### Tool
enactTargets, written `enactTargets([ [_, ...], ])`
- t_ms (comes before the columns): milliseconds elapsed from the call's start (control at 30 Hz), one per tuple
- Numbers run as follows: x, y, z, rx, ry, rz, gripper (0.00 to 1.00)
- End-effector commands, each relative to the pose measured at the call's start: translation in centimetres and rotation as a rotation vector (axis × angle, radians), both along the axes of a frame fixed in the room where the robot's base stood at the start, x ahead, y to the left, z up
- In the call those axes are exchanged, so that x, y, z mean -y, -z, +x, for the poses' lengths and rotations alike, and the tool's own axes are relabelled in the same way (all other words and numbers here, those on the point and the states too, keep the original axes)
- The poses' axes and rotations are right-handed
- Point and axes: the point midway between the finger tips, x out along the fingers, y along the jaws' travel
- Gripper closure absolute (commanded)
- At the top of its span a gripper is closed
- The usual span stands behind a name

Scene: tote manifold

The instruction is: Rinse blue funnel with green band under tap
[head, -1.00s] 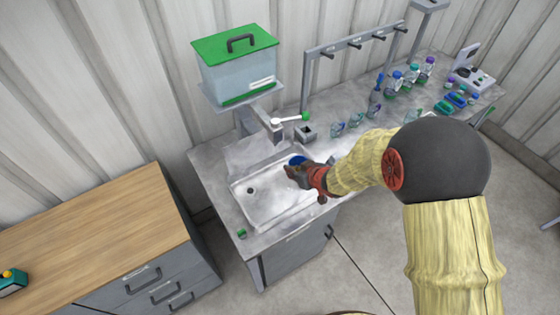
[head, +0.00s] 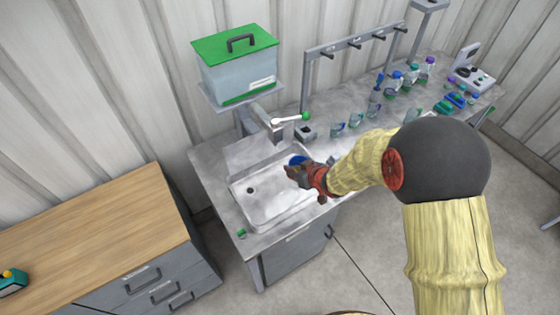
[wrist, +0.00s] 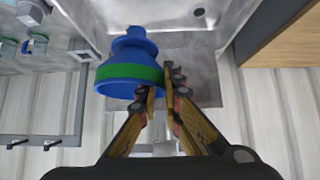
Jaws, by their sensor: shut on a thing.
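The blue funnel with a green band (wrist: 130,75) is in my gripper (wrist: 160,85) in the wrist view, its wide end toward my fingers and its narrow end pointing away. My fingers are shut on its wide rim. In the head view only a bit of the blue funnel (head: 297,160) shows beyond my gripper (head: 294,170), over the right part of the sink (head: 250,210). The tap (head: 268,122) stands behind the sink, with a white lever ending in a green knob (head: 305,116). I cannot see any water running.
A clear tank with a green lid (head: 236,65) stands on a shelf above the tap. Several bottles (head: 397,80) and small glassware stand on the counter to the right, below a peg rack (head: 355,42). A small green object (head: 242,233) lies at the front left of the counter.

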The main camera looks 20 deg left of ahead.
Motion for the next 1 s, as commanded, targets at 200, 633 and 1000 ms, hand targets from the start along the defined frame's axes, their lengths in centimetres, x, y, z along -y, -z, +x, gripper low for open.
enactTargets([
  [200, 0.9, -1.0, -0.3, 0.0, 0.001, 0.0, 1.0],
  [633, 3.7, -3.5, -1.5, 0.0, 0.001, 0.0, 1.0],
  [1000, 4.6, -4.0, -1.9, 0.001, 0.0, 0.001, 1.0],
])
